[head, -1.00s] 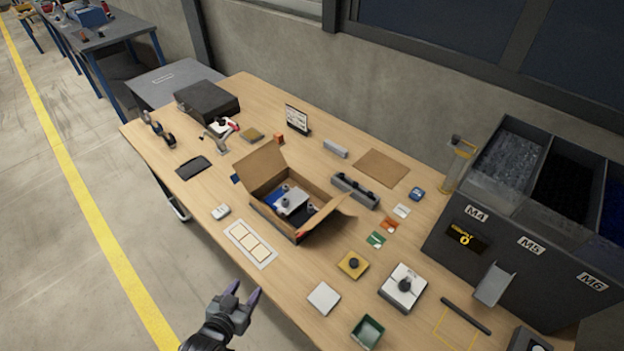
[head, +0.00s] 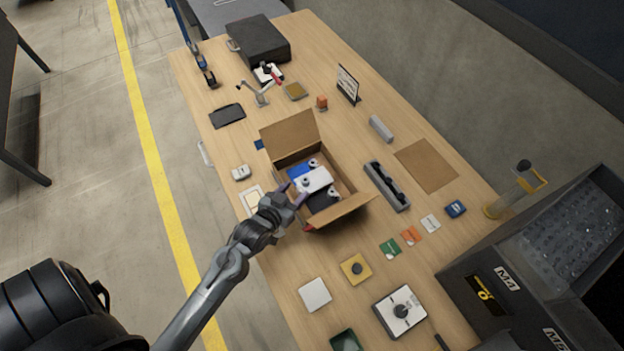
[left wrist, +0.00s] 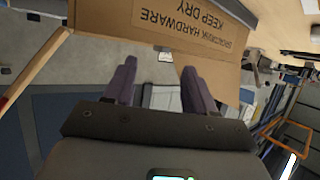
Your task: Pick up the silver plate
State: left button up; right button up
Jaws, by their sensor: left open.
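The silver plate (head: 316,180) lies in the open cardboard box (head: 352,206), between a blue plate (head: 299,170) and a black plate (head: 322,199), with round knobs around them. My left gripper (head: 291,193) is open and empty at the box's near left side, its fingertips by the box wall in the head view. Whether it touches the box I cannot tell. In the left wrist view the open fingers (left wrist: 158,65) point toward the box's printed cardboard (left wrist: 165,28); the silver plate cannot be made out there. My right gripper is not in view.
Right of the box stands a dark holder (head: 387,186). In front lie a white square (head: 315,294), a yellow block with a knob (head: 355,269) and a white block with a knob (head: 401,311).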

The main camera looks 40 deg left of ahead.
aim_at(303, 182)
pick_arm(q)
jog(key=shift+x, duration=3.05)
jog(key=shift+a+f, duration=0.1)
jog(key=shift+f, duration=0.05)
grip_shut()
